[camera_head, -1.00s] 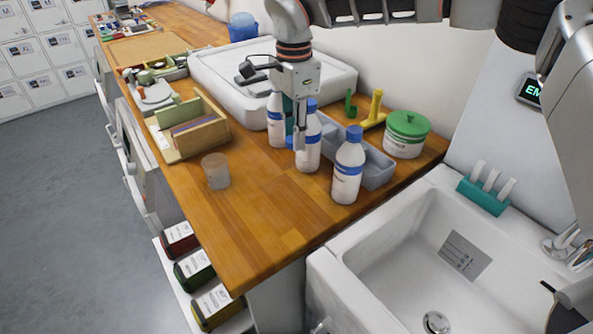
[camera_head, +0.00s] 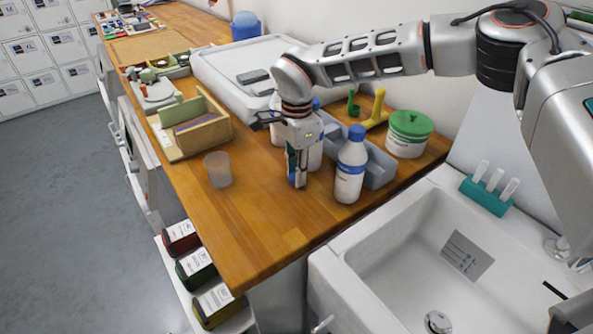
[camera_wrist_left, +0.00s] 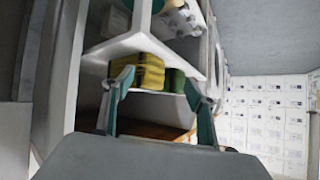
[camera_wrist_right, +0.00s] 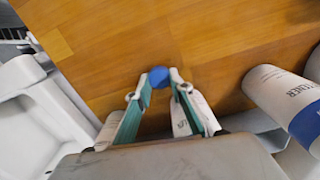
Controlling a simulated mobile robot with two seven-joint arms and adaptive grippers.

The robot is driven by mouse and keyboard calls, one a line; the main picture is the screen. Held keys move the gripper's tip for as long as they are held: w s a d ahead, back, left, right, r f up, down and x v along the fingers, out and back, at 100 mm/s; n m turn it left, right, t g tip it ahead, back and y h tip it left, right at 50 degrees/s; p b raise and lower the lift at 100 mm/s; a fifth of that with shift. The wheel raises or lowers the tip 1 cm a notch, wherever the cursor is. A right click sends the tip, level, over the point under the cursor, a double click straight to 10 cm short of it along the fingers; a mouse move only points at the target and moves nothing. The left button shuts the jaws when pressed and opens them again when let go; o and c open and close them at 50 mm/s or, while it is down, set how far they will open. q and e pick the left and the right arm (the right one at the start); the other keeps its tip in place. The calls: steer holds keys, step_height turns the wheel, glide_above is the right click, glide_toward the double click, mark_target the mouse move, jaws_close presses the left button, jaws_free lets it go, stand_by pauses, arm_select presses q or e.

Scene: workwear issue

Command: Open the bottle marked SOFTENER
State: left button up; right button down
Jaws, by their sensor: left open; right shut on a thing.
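My right gripper (camera_head: 297,182) is low over the wooden counter, left of the bottles. In the right wrist view it is shut on a round blue cap (camera_wrist_right: 158,76). Several white bottles with blue bands stand in a row: a front one (camera_head: 349,172) with its blue cap on, a middle one (camera_head: 316,155) partly behind the gripper, and a back one (camera_head: 275,104) mostly hidden. In the right wrist view a bottle (camera_wrist_right: 287,95) has a label ending in "ENER". I cannot tell which bottle the held cap belongs to. My left gripper (camera_wrist_left: 157,85) is open and empty.
A grey tray (camera_head: 380,170) lies behind the bottles, with a green-lidded tub (camera_head: 408,143) to the right. A clear cup (camera_head: 218,169) and a wooden box (camera_head: 205,133) are on the left. The sink (camera_head: 400,235) is at the front right. Front counter is free.

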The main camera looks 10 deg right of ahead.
steer(key=shift+f, duration=0.1)
steer(key=c, duration=2)
jaws_free()
steer(key=shift+o, duration=1.1)
